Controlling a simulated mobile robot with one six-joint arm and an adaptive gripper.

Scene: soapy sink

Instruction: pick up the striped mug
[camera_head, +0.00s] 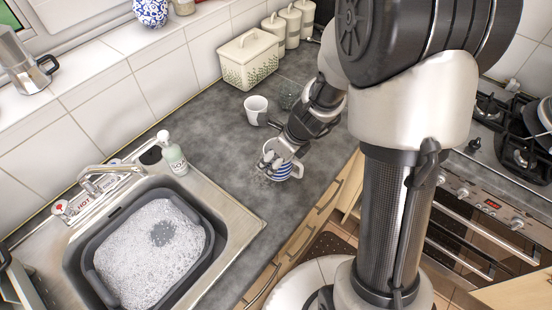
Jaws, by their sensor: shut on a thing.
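The striped mug (282,171), blue and white, is on or just above the grey counter near its front edge. I cannot tell whether its base touches the counter. My gripper (272,157) reaches down from the upper right and is shut on the striped mug. The fingers and wrist hide part of the mug's upper side.
A white mug (256,109) stands behind my gripper, close to my wrist. A cream bread bin (248,60) and canisters (289,25) stand along the wall. At left are a soap bottle (174,156) and a sink basin with suds (140,262). Counter left of the striped mug is clear.

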